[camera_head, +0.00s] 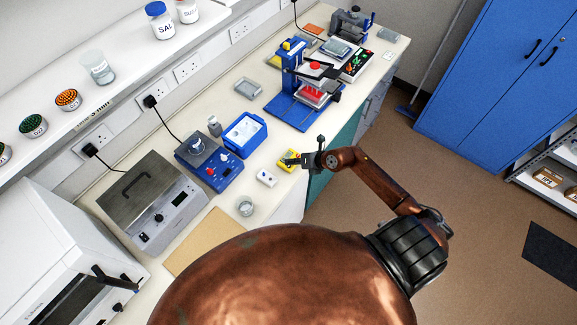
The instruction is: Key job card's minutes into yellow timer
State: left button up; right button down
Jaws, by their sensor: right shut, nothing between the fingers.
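The yellow timer (287,165) lies on the bench near its front edge, partly covered by my right gripper (293,160). My right gripper is shut and empty, with its dark fingertips over the timer; I cannot tell whether they touch it. The timer's display and keys are too small and too hidden to read. I cannot pick out a job card for sure. A small strip with dark lettering (92,108) sits on the shelf edge at the left, and its text is not clearly readable. My left gripper is not in view.
Next to the timer are a small white device (266,178), a blue tray (246,135) and a blue hotplate-like unit (209,161). A glass beaker (245,207) stands near the front edge. A blue press stand (293,110) is farther back. Open floor lies right of the bench.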

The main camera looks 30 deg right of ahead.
aim_at(291, 166)
jog(key=shift+f, duration=0.1)
dwell(0.5)
jog(key=shift+f, duration=0.35)
jog(key=shift+f, duration=0.25)
dwell(0.4)
jog(key=shift+r, duration=0.1)
jog(key=shift+r+p, duration=0.55)
jog(key=shift+r, duration=0.05)
notch_tip(291, 166, up, 6)
jog(key=p, duration=0.5)
jog(key=shift+p, duration=0.35)
dwell(1.6)
